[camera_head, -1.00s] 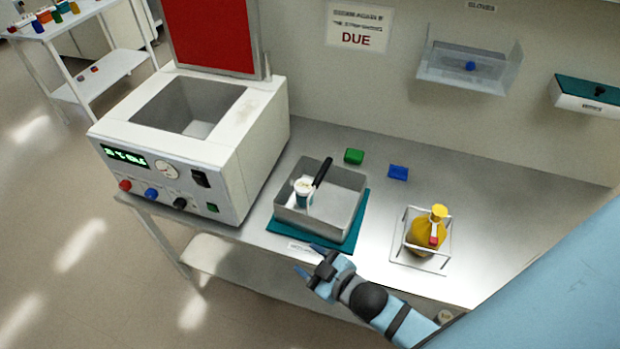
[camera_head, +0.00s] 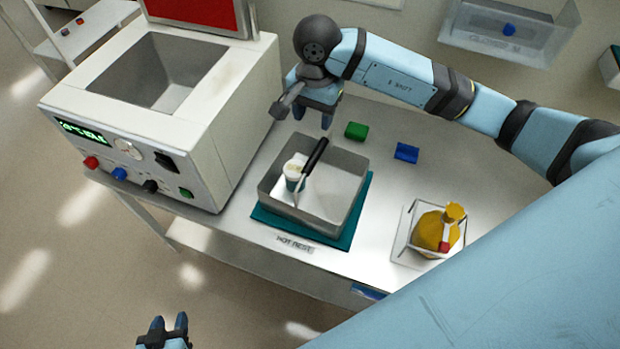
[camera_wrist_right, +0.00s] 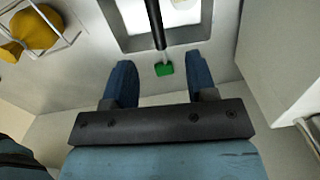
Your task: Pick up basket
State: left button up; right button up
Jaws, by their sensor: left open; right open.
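The basket looks to be the grey open metal bin (camera_head: 342,205) with a black handle (camera_head: 315,155) sloping up from it. It sits on a teal mat (camera_head: 347,238) on the bench. A white-lidded jar (camera_head: 293,172) stands inside. My right gripper (camera_head: 304,112) is open at the basket's far side, pointing down. In the right wrist view the open right gripper (camera_wrist_right: 160,58) has the black handle (camera_wrist_right: 155,22) showing between its fingertips; I cannot tell whether they touch. My left gripper (camera_head: 168,320) is open and empty at the bottom edge, away from the bench.
A white bath machine (camera_head: 190,130) with an open well stands left of the basket. A green block (camera_head: 356,130) and a blue block (camera_head: 406,152) lie behind it.

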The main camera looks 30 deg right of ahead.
aim_at(315, 154)
jog(key=f, duration=0.5)
jog(key=f+p, duration=0.1)
jog(key=f, duration=0.2)
jog(key=shift+d, duration=0.3)
jog(key=f, duration=0.1)
jog(key=f+p, duration=0.1)
jog(key=f, duration=0.2)
jog(key=shift+s+a+f+p, duration=0.2)
jog(key=shift+s+f+p, duration=0.15)
jog(key=shift+f+p, duration=0.05)
jog(key=shift+f, duration=0.3)
jog(key=shift+c, duration=0.5)
jog(key=shift+w, duration=0.1)
grip_shut()
